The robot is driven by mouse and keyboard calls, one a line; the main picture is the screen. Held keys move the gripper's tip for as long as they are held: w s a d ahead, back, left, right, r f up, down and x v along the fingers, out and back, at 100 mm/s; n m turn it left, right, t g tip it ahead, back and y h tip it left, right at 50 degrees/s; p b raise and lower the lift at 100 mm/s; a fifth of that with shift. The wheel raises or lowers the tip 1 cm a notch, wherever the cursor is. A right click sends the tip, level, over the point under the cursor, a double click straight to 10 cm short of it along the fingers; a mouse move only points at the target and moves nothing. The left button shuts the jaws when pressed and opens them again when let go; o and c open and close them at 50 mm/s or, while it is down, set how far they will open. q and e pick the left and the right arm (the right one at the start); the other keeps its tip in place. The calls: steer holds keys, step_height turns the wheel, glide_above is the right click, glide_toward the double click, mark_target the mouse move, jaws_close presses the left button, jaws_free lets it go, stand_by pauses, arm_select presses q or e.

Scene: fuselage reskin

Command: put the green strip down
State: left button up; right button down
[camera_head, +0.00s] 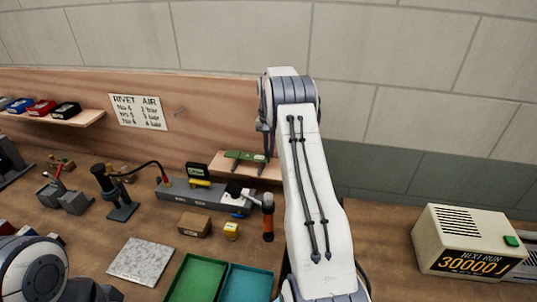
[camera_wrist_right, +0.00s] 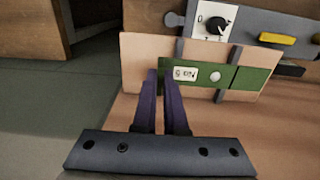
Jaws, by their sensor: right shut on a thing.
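The green strip (camera_head: 243,155) lies along a small pale wooden ledge (camera_head: 232,170) at the back of the bench. In the right wrist view the strip (camera_wrist_right: 250,78) has a white label and a pale round spot, and lies level in front of the ledge (camera_wrist_right: 135,48). My right gripper (camera_wrist_right: 161,76) is shut on the strip near its label; its purple fingers reach it from below in that picture. I cannot tell whether the strip rests on the ledge or is just above it. My left gripper is not in view; only part of my left arm shows at the lower left.
Green (camera_head: 196,278) and teal (camera_head: 246,284) trays lie nearer. A rivet sign (camera_head: 138,112) hangs on the back panel. A cream timer box (camera_head: 468,240) stands at right.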

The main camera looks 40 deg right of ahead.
step_height(320, 180, down, 2)
steer(key=shift+s+f+p, duration=0.1)
steer(key=shift+p, duration=0.5)
steer(key=shift+f, duration=0.35)
steer(key=shift+f, duration=0.3)
steer(key=c, duration=1)
jaws_free()
